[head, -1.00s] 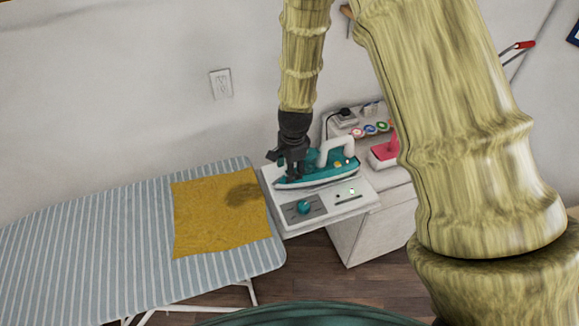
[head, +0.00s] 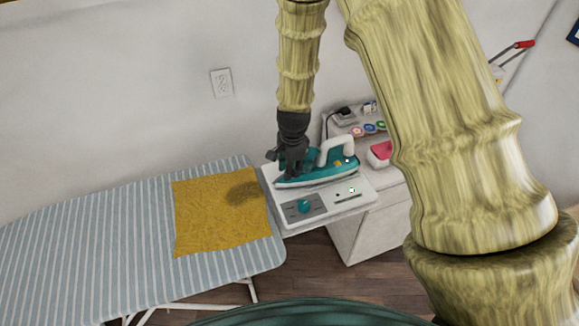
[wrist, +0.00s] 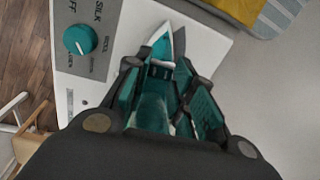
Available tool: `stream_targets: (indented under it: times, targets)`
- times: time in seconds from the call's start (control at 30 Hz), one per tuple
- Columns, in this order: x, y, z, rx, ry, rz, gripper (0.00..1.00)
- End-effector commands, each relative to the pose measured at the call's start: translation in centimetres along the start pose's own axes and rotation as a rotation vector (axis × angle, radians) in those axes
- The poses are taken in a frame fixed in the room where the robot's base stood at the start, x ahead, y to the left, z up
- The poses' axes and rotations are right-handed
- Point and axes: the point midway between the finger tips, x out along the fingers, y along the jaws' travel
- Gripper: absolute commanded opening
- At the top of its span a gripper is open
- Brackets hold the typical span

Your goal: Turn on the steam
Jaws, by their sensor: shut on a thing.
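The teal iron (head: 322,175) with a white handle (head: 336,147) rests on a white control station (head: 350,203) beside the ironing board. My gripper (head: 290,165) points down over the front of the iron, at its left end. In the wrist view the fingers (wrist: 161,75) are shut on a part at the iron's front, with a small pale piece between the tips; which part is hard to tell. The iron's pale tip (wrist: 178,38) shows beyond the fingers. A teal dial (head: 304,207) with fabric labels is on the station; the dial also shows in the wrist view (wrist: 80,39).
A striped ironing board (head: 100,220) with a yellow cloth (head: 215,220) lies to the left. Behind the iron are several coloured spools (head: 368,127) and a pink item (head: 381,152), partly hidden by my arm. A wall outlet (head: 221,83) is above the board.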

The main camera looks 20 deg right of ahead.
Motion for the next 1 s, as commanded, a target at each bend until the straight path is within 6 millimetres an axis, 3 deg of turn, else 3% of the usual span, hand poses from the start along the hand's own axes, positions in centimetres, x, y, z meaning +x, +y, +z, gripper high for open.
stream_targets:
  times: [0.5, 0.97, 1.0]
  targets:
    - [0.03, -0.77, 0.03, -0.001, 0.001, 0.234, 0.01]
    - [0.05, -0.79, 0.04, 0.0, 0.0, 0.265, 0.01]
    - [0.05, -0.79, 0.04, 0.0, 0.0, 0.265, 0.3]
